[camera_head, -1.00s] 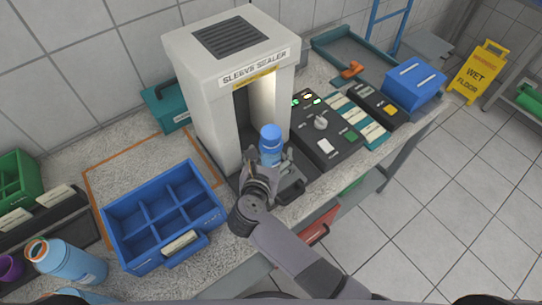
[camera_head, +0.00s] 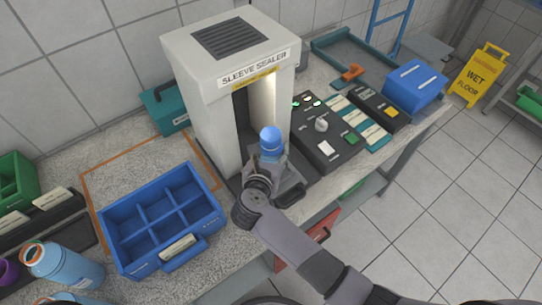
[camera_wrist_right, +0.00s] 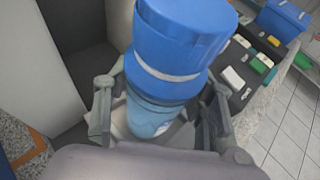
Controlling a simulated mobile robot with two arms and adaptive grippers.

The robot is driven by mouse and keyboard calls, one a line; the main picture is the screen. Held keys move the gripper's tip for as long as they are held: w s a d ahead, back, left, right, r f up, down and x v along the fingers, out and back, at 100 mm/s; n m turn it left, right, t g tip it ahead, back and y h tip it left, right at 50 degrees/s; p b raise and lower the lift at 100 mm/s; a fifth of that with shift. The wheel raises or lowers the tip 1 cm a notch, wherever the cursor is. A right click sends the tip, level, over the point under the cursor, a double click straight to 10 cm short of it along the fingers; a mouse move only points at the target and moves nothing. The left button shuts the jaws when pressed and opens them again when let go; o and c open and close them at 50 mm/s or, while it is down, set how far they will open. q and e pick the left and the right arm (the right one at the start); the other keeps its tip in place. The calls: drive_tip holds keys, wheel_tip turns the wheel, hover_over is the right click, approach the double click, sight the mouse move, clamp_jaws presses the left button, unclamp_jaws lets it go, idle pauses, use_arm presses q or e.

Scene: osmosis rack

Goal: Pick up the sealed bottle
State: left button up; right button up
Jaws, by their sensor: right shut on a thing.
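The sealed bottle (camera_head: 270,143) is light blue with a darker blue cap and stands upright at the opening of the white sleeve sealer (camera_head: 216,110). My right gripper (camera_head: 268,168) is shut around the bottle's body from the front. In the right wrist view the bottle (camera_wrist_right: 152,117) fills the middle, with a finger of my right gripper (camera_wrist_right: 158,118) against each side. The gripper hides the bottle's lower part, so I cannot tell whether its base touches the sealer's platform. My left gripper is not in view.
A black control panel (camera_head: 318,150) is close on the right. The sealer's side walls stand close behind the bottle.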

clamp_jaws()
drive_tip(key=shift+r, duration=0.1)
idle(0.4)
